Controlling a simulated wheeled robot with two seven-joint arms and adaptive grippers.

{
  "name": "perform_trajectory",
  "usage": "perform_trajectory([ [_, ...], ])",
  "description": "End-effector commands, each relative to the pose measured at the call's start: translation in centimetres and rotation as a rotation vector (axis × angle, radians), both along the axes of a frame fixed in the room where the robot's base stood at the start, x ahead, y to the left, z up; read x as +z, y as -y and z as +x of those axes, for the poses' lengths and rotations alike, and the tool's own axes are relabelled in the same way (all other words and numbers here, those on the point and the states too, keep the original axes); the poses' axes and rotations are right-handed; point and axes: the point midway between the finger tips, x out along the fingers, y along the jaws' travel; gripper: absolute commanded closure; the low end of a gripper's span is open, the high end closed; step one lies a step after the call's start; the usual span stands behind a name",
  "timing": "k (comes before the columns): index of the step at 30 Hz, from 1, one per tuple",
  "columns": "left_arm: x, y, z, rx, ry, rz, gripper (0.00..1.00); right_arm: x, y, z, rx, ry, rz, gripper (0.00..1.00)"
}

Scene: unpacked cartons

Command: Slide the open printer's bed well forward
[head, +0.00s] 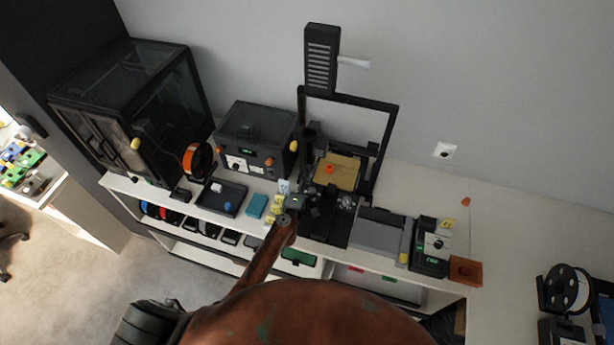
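The open printer (391,106) has a dark upright frame and stands at the back of the white bench, against the wall. Its bed (345,170) is a tan plate inside the frame, with a small orange piece (330,169) on it. My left gripper (322,203) is just in front of the bed's front edge, over the printer's dark base. It is small and dark against dark parts, so I cannot tell whether its fingers are open or shut, or whether they touch the bed. My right gripper is out of view.
A dark boxy machine (250,131) and an orange spool (197,160) stand left of the printer, beside a large enclosed cabinet (130,100). A dark tray (222,197) and blue box (256,205) lie in front. A grey flat unit (381,231) stands close on the right.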

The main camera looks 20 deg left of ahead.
Motion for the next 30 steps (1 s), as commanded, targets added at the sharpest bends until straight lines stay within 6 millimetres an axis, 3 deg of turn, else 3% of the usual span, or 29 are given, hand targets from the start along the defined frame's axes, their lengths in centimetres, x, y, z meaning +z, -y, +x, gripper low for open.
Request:
perform_trajectory([
  [15, -0.02, -0.07, -0.05, 0.001, 0.000, 0.000, 0.99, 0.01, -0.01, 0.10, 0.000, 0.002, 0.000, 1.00],
  [26, -0.04, -0.06, -0.06, 0.001, 0.000, 0.000, 1.00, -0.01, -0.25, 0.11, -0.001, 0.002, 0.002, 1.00],
  [30, -0.11, -0.11, -0.95, 0.001, -0.002, 0.000, 1.00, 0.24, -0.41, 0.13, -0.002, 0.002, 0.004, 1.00],
])
